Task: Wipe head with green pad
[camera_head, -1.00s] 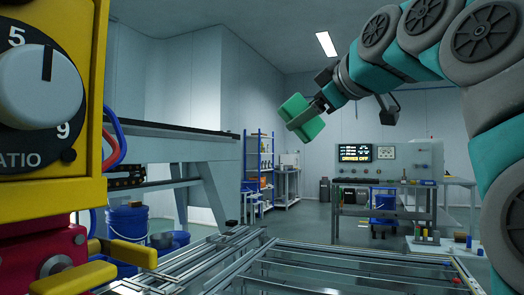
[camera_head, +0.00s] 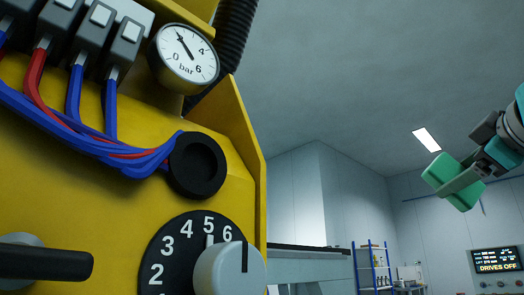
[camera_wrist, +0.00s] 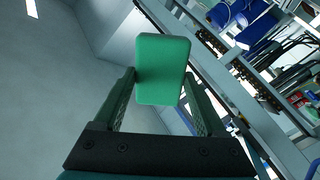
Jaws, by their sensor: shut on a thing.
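My gripper (camera_head: 462,180) is shut on the green pad (camera_head: 440,171) at the right of the head view, in the air and well apart from the yellow machine unit. In the wrist view the pad (camera_wrist: 163,60) is a rounded green block between the two fingers. The yellow unit (camera_head: 60,215) fills the left of the head view. I cannot tell which part of it, if any, the task calls the head.
Red and blue hoses (camera_head: 90,140) run across the yellow unit, and a black lever (camera_head: 45,264) sticks out at lower left. A shelf rack (camera_head: 371,265) and a screen reading "DRIVES OFF" (camera_head: 497,262) stand far back. The space between unit and gripper is clear.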

